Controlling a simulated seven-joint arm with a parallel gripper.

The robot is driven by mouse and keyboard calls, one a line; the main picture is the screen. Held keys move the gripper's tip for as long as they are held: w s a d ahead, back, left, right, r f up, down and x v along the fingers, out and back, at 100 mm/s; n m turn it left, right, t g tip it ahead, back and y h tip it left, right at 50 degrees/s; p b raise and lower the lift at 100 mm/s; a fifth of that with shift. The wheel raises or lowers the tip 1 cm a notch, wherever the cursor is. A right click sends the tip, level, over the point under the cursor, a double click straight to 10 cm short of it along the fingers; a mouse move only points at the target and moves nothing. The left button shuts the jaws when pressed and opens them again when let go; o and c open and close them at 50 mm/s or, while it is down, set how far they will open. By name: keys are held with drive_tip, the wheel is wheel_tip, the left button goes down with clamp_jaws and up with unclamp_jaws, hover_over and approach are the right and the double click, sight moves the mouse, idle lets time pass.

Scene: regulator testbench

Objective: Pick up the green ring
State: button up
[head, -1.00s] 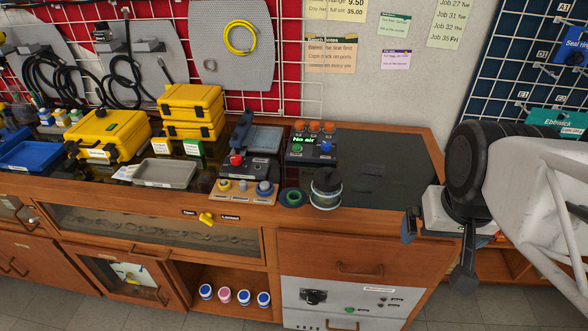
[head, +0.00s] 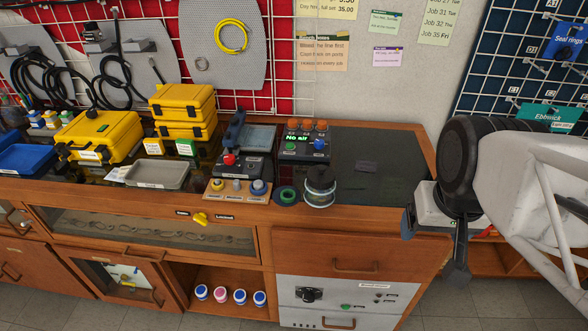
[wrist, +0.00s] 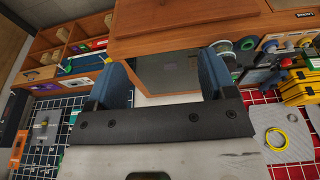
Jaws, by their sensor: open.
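In the wrist view the ring (wrist: 223,46) shows small at the upper right, beside the jar. My gripper (head: 433,245) is at the right end of the bench, well to the right of the ring and apart from it. In the wrist view my gripper (wrist: 163,78) has its two blue fingers spread wide with nothing held between them.
Left of the ring is a wooden holder (head: 236,196) with several knobbed parts. Behind stand a "No air" display unit (head: 305,150) and a device with a red button (head: 230,160). A grey tray (head: 157,174) and yellow cases (head: 100,135) stand further left.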

drive_tip(key=shift+w, duration=0.1)
drive_tip(key=n+g, duration=0.2)
drive_tip(key=n, duration=1.3)
hover_over(287, 192)
drive_tip(key=s, duration=0.2)
wheel_tip(287, 192, down, 16)
drive_tip(key=shift+w+f, duration=0.15)
drive_tip(key=shift+f, duration=0.05)
drive_tip(key=shift+d, duration=0.1)
drive_tip(key=shift+f, duration=1.3)
drive_tip(key=shift+w+f, duration=0.1)
drive_tip(key=shift+f, duration=2.5)
